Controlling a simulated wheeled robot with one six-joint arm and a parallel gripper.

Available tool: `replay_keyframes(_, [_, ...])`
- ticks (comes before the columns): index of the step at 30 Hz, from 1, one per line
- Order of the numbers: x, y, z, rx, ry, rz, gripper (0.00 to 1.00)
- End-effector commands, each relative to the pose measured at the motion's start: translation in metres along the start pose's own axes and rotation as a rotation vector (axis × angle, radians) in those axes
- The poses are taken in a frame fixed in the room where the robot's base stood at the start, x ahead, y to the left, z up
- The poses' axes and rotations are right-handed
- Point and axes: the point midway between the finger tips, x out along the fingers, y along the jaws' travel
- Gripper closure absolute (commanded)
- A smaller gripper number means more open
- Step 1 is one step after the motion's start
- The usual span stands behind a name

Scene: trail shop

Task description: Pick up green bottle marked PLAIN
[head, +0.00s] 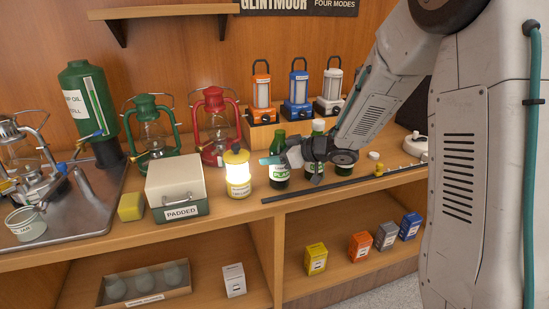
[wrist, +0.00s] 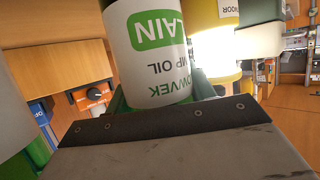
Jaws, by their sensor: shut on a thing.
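The green bottle marked PLAIN (head: 280,176) stands on the counter, to the right of the lit yellow lantern. It has a white label with a green PLAIN patch, and the label fills the top middle of the wrist view (wrist: 148,65). My gripper (head: 279,160) reaches it from the right and is shut on the bottle. In the head view the jaws cover part of the bottle's upper body. I cannot tell whether its base touches the counter.
Two more bottles (head: 318,128) stand close behind and right of my gripper, partly hidden. The lit yellow lantern (head: 237,187) stands close on the left. A dark rail (head: 330,187) runs along the counter edge.

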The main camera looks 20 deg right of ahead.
Motion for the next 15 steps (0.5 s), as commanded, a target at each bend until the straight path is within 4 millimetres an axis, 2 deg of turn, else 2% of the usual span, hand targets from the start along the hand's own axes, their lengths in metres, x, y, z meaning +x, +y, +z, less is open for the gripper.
replay_keyframes(12, [-0.012, 0.000, -0.029, -0.005, 0.002, 0.002, 0.76])
replay_keyframes(15, [-0.021, 0.001, -0.025, 0.000, 0.001, 0.003, 0.76])
